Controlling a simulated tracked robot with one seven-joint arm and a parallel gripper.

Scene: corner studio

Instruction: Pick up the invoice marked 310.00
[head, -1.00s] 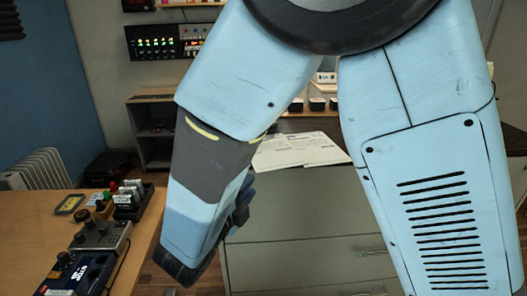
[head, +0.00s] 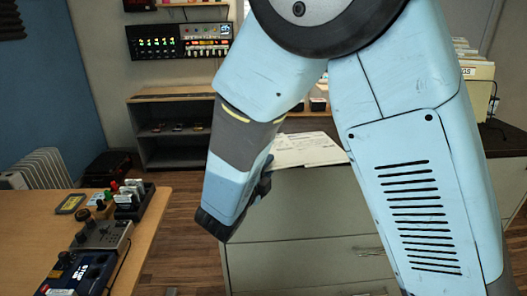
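White papers (head: 308,149) lie on top of the grey drawer cabinet, partly hidden behind my arm. They seem to be more than one sheet, with faint printing too small to read, so I cannot tell which is the invoice marked 310.00. My gripper (head: 262,187) shows only as a dark piece behind my blue wrist, in front of the cabinet and below the papers' left end. Its fingers are hidden, and I cannot see whether it is open or holds anything.
The grey cabinet (head: 300,225) has drawers with a handle. A wooden table (head: 150,235) with pedals and small devices (head: 100,235) stands at left. A low shelf (head: 170,95) and a rack unit (head: 180,42) are behind. Wood floor shows between table and cabinet.

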